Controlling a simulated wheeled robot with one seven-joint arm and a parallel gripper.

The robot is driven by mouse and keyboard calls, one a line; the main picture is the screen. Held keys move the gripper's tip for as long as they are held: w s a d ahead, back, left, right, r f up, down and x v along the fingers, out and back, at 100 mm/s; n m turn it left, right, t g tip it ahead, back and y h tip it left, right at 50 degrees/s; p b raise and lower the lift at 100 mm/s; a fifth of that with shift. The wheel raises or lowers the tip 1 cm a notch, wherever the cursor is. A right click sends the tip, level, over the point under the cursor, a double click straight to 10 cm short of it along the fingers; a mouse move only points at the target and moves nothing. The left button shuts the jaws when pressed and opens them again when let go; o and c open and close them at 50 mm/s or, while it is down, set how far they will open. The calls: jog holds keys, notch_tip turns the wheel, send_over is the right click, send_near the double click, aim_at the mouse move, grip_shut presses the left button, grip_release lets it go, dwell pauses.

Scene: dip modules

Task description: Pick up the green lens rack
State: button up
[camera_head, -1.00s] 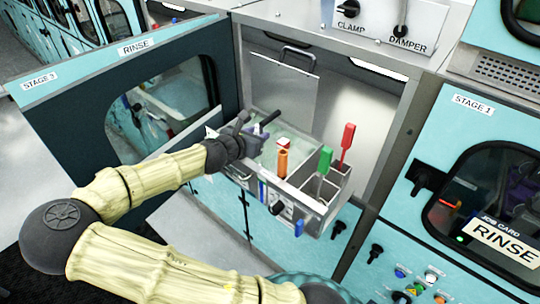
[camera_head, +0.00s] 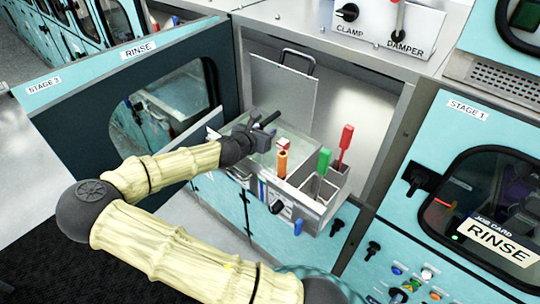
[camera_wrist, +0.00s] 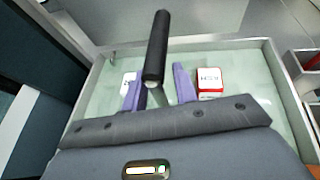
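The green-handled rack (camera_head: 324,161) stands upright in a small compartment at the right end of the tray in the head view. Its lower part is hidden by the compartment walls. My gripper (camera_head: 260,134) is at the tray's left part, well left of the green handle. In the wrist view my gripper (camera_wrist: 158,90) has its two purple fingers apart, with a black bar handle (camera_wrist: 156,45) on a pale stem showing between them. I cannot tell whether the fingers touch the stem. The green handle does not show in the wrist view.
An orange handle (camera_head: 282,163) and a red handle (camera_head: 345,140) stand beside the green one. A red-and-white block (camera_wrist: 211,83) lies in the tray (camera_wrist: 258,55). The open Stage 3 door (camera_head: 80,115) is left; the cabinet wall (camera_head: 395,140) is right.

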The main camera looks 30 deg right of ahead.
grip_shut()
dwell(1.2)
